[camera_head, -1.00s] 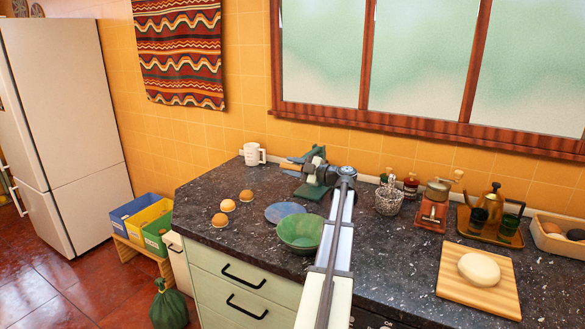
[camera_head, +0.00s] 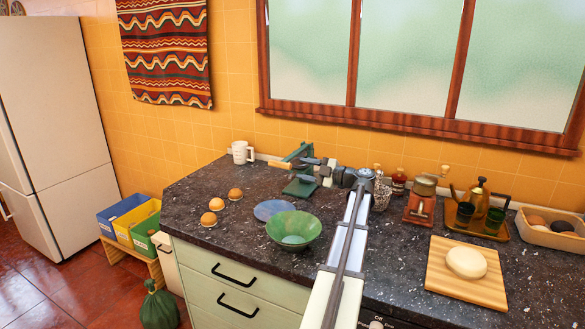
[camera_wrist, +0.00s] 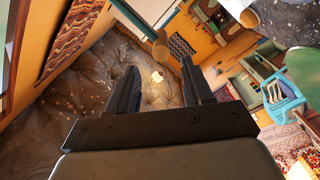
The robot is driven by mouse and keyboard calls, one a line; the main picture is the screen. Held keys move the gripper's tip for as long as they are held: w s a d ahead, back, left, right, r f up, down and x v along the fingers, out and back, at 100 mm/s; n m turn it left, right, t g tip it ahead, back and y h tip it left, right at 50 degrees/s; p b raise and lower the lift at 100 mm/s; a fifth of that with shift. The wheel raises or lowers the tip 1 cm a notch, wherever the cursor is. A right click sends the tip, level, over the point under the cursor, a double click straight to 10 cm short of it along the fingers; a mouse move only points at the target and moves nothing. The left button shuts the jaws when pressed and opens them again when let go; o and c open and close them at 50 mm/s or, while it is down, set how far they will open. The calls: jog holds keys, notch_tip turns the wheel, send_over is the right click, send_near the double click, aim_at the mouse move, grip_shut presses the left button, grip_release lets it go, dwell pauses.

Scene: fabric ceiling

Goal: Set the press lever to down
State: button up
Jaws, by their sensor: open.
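The green press (camera_head: 299,186) stands on the dark counter near the back wall, beyond the blue plate. Its upper part is partly hidden behind my gripper. A green bar at its top slants up to the right; I cannot tell for sure whether that is the lever. My gripper (camera_head: 302,160) is level with the press's upper part, on its right side, pointing left. In the wrist view my gripper (camera_wrist: 163,85) has its two dark fingers apart with nothing between them.
A green bowl (camera_head: 293,230) and blue plate (camera_head: 268,208) lie in front of the press. Several buns (camera_head: 216,204) and a white mug (camera_head: 242,152) are to the left. A wire basket, grinder (camera_head: 420,200), tray and cutting board (camera_head: 466,290) are to the right.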

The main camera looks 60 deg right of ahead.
jog(key=s, duration=0.4)
dwell(0.6)
